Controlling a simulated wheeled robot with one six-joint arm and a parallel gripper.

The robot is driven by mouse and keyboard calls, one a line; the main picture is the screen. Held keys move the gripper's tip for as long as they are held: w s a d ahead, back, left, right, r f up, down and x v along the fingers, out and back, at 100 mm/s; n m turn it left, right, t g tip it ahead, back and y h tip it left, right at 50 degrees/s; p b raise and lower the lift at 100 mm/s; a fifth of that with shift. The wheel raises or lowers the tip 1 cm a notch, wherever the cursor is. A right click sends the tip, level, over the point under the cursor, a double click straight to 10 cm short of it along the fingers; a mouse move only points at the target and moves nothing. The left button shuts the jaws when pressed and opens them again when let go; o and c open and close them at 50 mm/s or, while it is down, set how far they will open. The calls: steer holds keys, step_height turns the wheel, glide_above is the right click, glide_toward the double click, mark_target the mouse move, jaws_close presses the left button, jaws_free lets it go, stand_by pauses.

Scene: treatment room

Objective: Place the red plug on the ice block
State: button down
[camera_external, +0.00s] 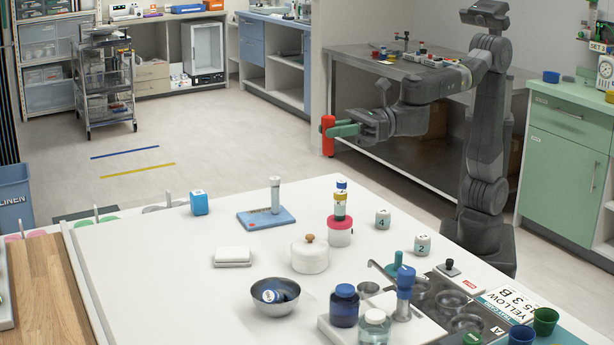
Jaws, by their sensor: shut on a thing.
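My gripper (340,129), with green fingers, is shut on the red plug (328,148). The plug is an upright red cylinder held in the air, beyond the far edge of the white table as seen in the picture. A small bright blue block (199,204) with a white mark on top stands at the table's far left. A flat white block (232,257) lies nearer, left of the middle. I cannot tell for sure which of these is the ice block. Both have nothing on top, and my gripper is well apart from both.
The white table (150,270) also bears a blue board with an upright post (266,217), a pink-based stack (339,232), a lidded white pot (309,255), a steel bowl (275,301) and blue jars (344,306). Its left part is largely clear. A metal bench (350,60) stands behind my arm.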

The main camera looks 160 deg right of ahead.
steer(key=w+d+n+t+y+p, duration=0.1)
steer(key=d+p, duration=0.1)
steer(key=d, duration=1.4)
steer(key=n+t+y+p, duration=0.2)
steer(key=y, duration=0.1)
glide_above(204, 191)
steer(key=shift+f, duration=9.35)
steer(key=shift+f+b, duration=0.25)
steer(key=shift+b, duration=0.05)
steer(key=c, duration=1.3)
jaws_free()
steer(key=shift+r, duration=0.1)
